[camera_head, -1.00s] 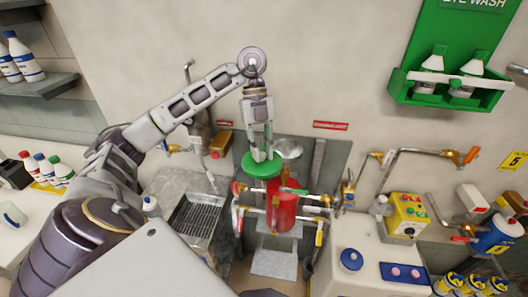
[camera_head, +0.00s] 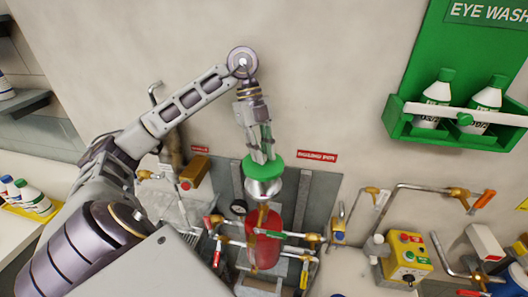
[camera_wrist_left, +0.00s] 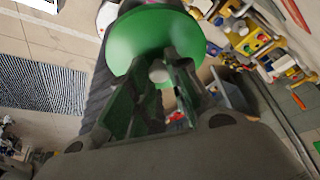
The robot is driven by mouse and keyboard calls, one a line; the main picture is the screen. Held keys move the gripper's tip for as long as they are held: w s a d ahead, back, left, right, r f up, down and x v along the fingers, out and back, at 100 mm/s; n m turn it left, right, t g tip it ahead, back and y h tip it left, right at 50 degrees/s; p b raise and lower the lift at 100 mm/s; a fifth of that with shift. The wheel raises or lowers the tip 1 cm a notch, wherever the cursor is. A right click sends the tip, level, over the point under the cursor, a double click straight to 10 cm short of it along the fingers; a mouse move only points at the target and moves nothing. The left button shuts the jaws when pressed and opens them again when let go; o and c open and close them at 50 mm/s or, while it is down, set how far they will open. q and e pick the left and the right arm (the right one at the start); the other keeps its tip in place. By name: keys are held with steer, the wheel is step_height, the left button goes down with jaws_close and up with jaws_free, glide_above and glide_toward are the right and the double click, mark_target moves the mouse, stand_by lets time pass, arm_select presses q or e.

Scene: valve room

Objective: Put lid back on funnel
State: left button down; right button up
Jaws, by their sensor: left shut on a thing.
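My left gripper (camera_head: 262,153) points down and is shut on the knob of the green lid (camera_head: 264,171). In the left wrist view the lid (camera_wrist_left: 165,38) is a wide green disc, with its pale knob (camera_wrist_left: 158,73) between the fingers. The silver funnel (camera_head: 263,188) shows directly beneath the lid in the head view, above the red tank (camera_head: 264,240). The lid hides the funnel's top, so I cannot tell whether they touch. My right gripper is not in view.
A yellow control box (camera_head: 405,257) stands at the right. The green eye wash shelf (camera_head: 457,128) hangs at the upper right.

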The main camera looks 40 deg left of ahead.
arm_select(q)
steer(key=shift+w, duration=0.1)
steer(key=shift+r, duration=0.1)
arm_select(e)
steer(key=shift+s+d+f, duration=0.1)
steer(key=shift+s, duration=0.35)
arm_select(q)
steer(key=shift+f, duration=0.2)
